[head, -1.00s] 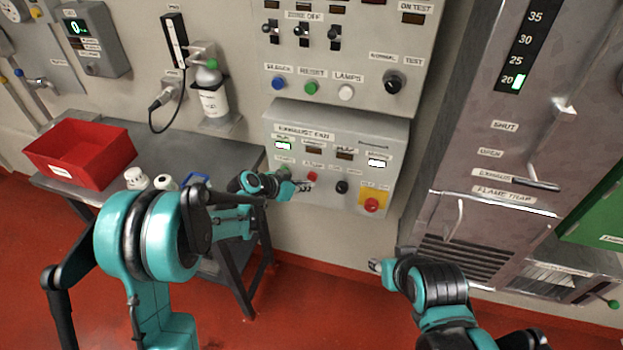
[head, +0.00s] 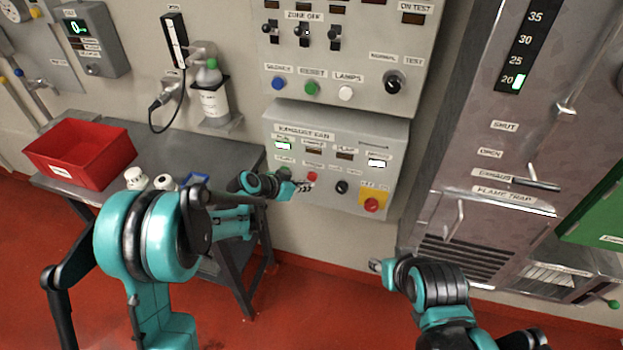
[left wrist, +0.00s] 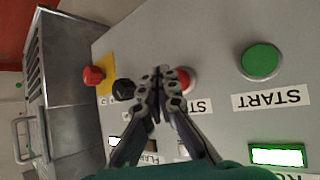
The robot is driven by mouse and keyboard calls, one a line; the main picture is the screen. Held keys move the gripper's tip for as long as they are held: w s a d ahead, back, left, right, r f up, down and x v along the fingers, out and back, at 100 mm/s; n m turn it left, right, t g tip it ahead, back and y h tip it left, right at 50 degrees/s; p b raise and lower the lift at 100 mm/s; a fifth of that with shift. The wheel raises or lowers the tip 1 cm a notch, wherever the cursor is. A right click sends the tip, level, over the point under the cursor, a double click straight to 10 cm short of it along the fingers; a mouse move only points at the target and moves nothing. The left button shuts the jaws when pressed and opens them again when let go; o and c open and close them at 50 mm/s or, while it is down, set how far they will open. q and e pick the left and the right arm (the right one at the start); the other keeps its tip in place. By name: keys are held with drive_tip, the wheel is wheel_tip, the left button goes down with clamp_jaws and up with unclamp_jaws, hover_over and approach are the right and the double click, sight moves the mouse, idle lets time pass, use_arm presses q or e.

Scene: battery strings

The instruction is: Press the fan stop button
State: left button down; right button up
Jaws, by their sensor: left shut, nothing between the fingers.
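The exhaust fan panel (head: 398,143) is a grey sloped box on the wall. Its red stop button (head: 312,176) also shows in the left wrist view (left wrist: 187,78), partly hidden behind my fingers. The green start button (left wrist: 261,61) is to the right of it there. My left gripper (head: 307,186) is shut and empty, its tips (left wrist: 160,72) close in front of the panel at the stop button; I cannot tell whether they touch it. My right gripper (head: 376,266) is low, away from the panel, and its jaws are too small to read.
A black knob (left wrist: 123,88) and a red emergency button (head: 371,204) on a yellow plate sit beside the stop button. A grey table (head: 100,118) with a red bin (head: 80,152) stands left. A metal cabinet (head: 470,200) stands right.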

use_arm(q)
drive_tip(key=shift+w, duration=0.15)
drive_tip(key=shift+w+d, duration=0.15)
drive_tip(key=shift+w, duration=0.1)
drive_tip(key=shift+w+d, duration=0.2)
drive_tip(key=shift+w, duration=0.5)
idle(0.8)
drive_tip(key=shift+s, duration=0.15)
drive_tip(key=shift+s+a, duration=0.2)
drive_tip(key=shift+s, duration=0.3)
drive_tip(key=shift+s+a, duration=0.15)
drive_tip(key=shift+s, duration=0.3)
drive_tip(key=shift+b, duration=0.3)
drive_tip(key=shift+s+a, duration=0.25)
drive_tip(key=shift+s, duration=0.55)
drive_tip(key=shift+s+a, duration=0.25)
drive_tip(key=shift+s, duration=0.55)
drive_tip(key=shift+s+a, duration=0.25)
drive_tip(key=shift+s, duration=0.55)
